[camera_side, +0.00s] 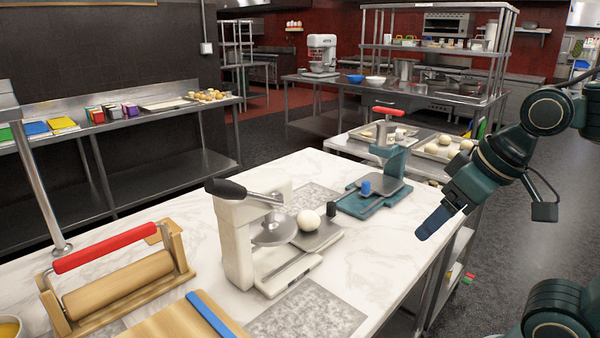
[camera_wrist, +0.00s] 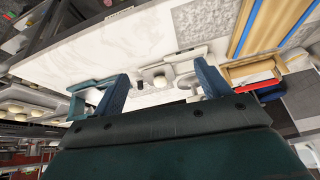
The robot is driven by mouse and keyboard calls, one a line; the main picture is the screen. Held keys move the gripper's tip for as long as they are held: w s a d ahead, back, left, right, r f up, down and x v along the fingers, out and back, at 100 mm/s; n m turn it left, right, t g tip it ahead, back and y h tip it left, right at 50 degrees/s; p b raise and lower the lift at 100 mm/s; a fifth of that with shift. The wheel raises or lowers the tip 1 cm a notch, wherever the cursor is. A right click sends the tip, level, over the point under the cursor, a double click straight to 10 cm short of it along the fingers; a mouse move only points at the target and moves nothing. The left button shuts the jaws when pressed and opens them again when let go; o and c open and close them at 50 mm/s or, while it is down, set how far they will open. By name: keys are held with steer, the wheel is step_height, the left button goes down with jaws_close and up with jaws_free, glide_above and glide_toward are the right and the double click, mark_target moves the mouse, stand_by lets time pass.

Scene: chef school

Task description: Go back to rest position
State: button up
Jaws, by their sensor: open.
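My gripper (camera_side: 437,221) hangs in the air to the right of the marble worktop in the side view, its blue fingers angled down and left. In the wrist view my gripper (camera_wrist: 161,84) has its two blue fingers spread wide apart. It holds nothing. The marble worktop (camera_side: 130,229) lies to its left.
A wooden roller frame (camera_side: 125,282) with a red handle and a board with a blue strip (camera_side: 185,318) occupy the worktop's near left. The floor (camera_side: 520,250) right of the worktop is clear.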

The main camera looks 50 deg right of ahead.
steer(key=shift+s+f+n, duration=0.4)
steer(key=shift+s+n, duration=0.1)
steer(key=shift+s, duration=0.1)
stand_by(0.4)
